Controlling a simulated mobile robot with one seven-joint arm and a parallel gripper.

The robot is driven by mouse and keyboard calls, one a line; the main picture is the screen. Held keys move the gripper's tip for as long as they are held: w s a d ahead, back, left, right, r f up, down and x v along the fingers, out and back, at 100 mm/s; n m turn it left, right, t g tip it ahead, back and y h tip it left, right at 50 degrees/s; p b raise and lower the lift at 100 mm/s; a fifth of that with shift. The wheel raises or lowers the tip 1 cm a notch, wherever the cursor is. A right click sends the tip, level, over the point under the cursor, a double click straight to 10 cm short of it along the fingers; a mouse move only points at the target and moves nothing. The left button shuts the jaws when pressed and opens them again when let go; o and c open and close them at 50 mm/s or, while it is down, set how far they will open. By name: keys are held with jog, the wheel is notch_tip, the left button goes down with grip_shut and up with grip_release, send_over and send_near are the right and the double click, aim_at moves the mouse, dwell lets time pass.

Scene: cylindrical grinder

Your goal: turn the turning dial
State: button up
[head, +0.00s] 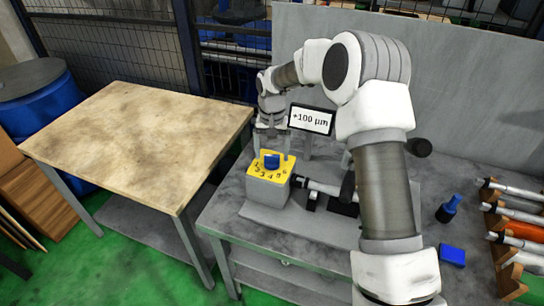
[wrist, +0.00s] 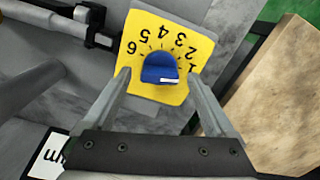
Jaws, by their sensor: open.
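The turning dial (head: 272,161) is a blue knob on a yellow numbered plate (head: 257,171), on top of a grey box (head: 266,192) on the grey table. In the wrist view the dial (wrist: 160,68) has a white pointer mark at its lower right edge, near the number 1. The plate (wrist: 133,31) shows numbers 1 to 6 around the dial. My gripper (wrist: 161,82) is open, with one finger on each side of the dial in the picture. Whether the fingers touch it cannot be told. In the head view my gripper (head: 271,138) is just above and behind the dial.
A display sign (head: 311,119) reading +100 µm stands behind the box. A dark-and-silver spindle (head: 322,187) lies right of the box. A wooden table (head: 135,140) stands left.

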jog(key=shift+f, duration=1.05)
jog(key=c, duration=1.3)
jog(key=shift+r+n, duration=0.1)
jog(key=shift+n, duration=2.7)
